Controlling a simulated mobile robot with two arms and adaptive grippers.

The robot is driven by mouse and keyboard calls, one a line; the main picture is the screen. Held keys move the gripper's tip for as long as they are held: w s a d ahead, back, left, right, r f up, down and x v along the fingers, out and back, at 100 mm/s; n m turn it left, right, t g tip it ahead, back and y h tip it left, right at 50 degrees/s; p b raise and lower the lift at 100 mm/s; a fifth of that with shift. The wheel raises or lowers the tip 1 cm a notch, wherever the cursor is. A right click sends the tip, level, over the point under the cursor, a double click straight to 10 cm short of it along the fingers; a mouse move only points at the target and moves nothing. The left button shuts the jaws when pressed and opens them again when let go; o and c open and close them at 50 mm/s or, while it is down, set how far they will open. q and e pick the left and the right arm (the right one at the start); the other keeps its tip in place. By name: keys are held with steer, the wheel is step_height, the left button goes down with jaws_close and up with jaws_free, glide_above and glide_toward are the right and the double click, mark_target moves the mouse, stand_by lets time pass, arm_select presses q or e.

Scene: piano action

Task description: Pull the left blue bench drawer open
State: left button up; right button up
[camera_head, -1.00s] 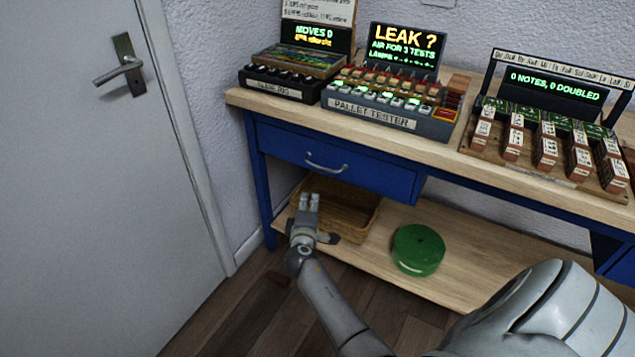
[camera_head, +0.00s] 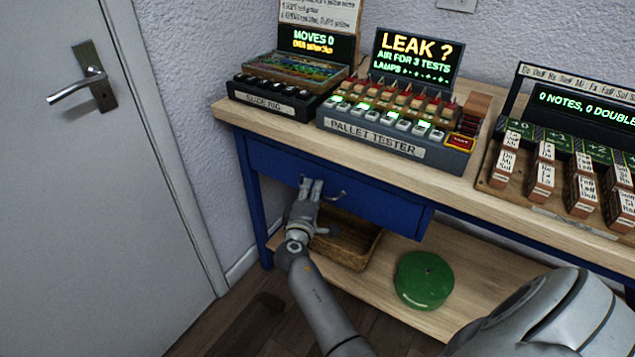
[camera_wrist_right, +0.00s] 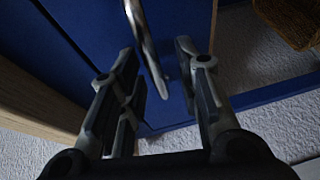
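The left blue bench drawer (camera_head: 385,206) sits under the wooden bench top, its front looking flush with the blue frame. Its silver bow handle (camera_head: 336,195) is partly hidden by my right gripper (camera_head: 311,187) in the head view. In the right wrist view, the handle (camera_wrist_right: 146,48) runs between the two spread fingers of the right gripper (camera_wrist_right: 160,65). The fingers are open and a gap shows on each side of the handle. My left gripper is in neither view.
A pallet tester (camera_head: 385,148), a slide rig (camera_head: 270,103) and a rack of note blocks (camera_head: 560,185) stand on the bench top (camera_head: 465,196). A wicker basket (camera_head: 350,246) and a green round tin (camera_head: 424,280) sit on the lower shelf. A door (camera_head: 90,210) is at left.

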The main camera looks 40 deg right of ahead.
steer(key=shift+w+d, duration=0.2)
jaws_close()
stand_by(0.4)
